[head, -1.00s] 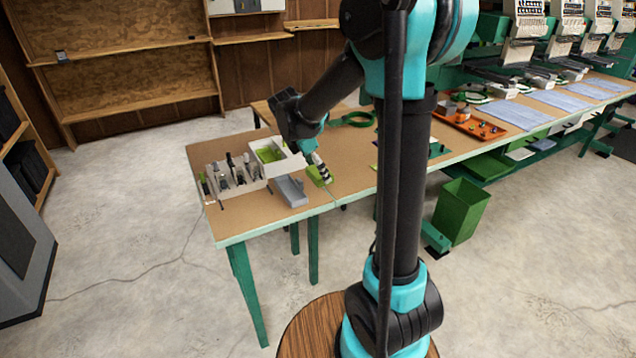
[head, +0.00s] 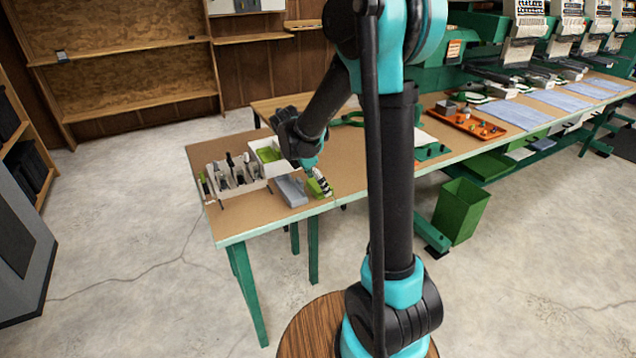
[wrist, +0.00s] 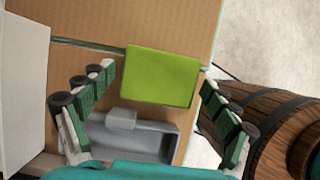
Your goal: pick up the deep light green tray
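The light green tray (wrist: 160,77) lies on the brown table top, near the table's front edge. In the wrist view I see a plain rectangular light green face; its depth is hard to tell. In the head view the light green tray (head: 314,188) is partly hidden by my gripper (head: 320,181). In the wrist view my gripper (wrist: 157,80) is open, with one finger on the left of the tray and one on the right. No contact with the tray is clear.
A grey tray (wrist: 135,140) lies close beside the green one, also in the head view (head: 291,191). A white bin (head: 265,166) with light green contents and a holder with several tools (head: 232,178) stand left. An orange tray (head: 470,122) is farther right.

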